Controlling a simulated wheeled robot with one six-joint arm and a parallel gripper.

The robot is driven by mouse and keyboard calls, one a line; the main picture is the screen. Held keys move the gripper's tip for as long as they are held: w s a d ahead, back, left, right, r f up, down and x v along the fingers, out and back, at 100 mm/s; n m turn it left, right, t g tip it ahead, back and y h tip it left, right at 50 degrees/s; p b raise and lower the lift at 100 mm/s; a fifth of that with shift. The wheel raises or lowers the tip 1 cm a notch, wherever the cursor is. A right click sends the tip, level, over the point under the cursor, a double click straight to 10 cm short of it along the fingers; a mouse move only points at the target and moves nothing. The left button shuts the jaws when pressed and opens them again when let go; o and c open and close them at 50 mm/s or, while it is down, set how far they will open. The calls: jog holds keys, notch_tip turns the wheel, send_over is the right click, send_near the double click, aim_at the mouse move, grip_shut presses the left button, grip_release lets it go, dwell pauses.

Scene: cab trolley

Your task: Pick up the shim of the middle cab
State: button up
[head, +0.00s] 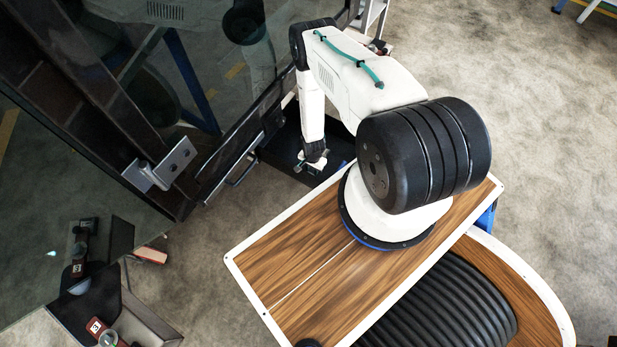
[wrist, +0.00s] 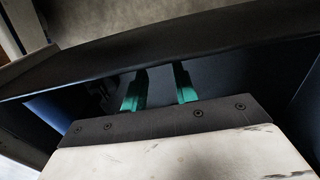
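My gripper (head: 312,163) hangs below my white arm in the head view, over a dark recess between the dark glass panel and the wood-topped surface. In the wrist view its two green fingers (wrist: 160,88) are apart, with nothing seen between them. They point at a dark, tray-like interior (wrist: 220,65) with a raised dark edge (wrist: 200,38) beyond the fingertips. I cannot make out a shim or pick out the middle cab in either view; the inside is too dark.
A large dark glass panel (head: 220,60) with a metal bracket (head: 160,170) stands at the left. A dark box-like unit with a red numbered tag (head: 96,327) is at lower left. A red-brown piece (head: 150,255) lies near it.

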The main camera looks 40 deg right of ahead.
jog(key=f, duration=0.4)
jog(key=shift+s+d+f, duration=0.1)
jog(key=shift+s+f, duration=0.2)
jog(key=shift+f, duration=0.1)
grip_shut()
jog(key=shift+r, duration=0.15)
notch_tip(320, 180, up, 18)
dwell(0.4)
